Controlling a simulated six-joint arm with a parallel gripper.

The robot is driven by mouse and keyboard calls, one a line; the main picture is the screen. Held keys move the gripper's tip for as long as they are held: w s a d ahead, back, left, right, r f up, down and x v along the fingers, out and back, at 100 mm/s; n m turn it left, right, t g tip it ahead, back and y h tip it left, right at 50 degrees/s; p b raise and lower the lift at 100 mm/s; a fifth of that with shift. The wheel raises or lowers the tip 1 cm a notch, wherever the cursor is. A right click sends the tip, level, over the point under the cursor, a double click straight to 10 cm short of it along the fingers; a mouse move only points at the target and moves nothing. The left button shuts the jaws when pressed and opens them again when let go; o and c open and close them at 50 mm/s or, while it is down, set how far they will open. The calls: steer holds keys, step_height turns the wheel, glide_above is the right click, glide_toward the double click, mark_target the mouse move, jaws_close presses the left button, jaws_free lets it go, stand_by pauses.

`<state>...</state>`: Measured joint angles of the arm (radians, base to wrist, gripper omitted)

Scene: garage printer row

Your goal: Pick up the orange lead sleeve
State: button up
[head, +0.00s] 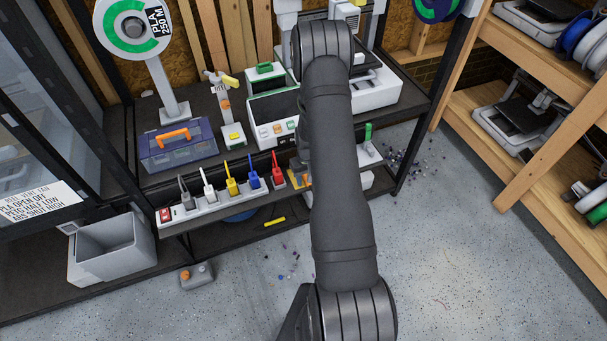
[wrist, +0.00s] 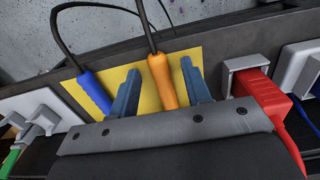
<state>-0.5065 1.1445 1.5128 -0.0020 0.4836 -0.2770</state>
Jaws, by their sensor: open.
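My gripper (wrist: 160,68) is open, with one blue-grey finger on each side of the sleeve. The sleeve shows nearer the right finger, with a gap on the left. I cannot tell whether either finger touches it. The lower end of the sleeve is hidden behind my gripper's body. A blue lead sleeve (wrist: 95,92) stands left of the left finger. In the head view my arm hides the gripper and the orange sleeve.
A red plug (wrist: 263,92) in a grey socket is close on the right in the wrist view. In the head view a power strip (head: 215,205) with several coloured plugs runs along the bench edge. A blue toolbox (head: 180,150) stands behind it.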

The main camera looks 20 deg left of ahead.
jaws_close()
steer(key=shift+r, duration=0.1)
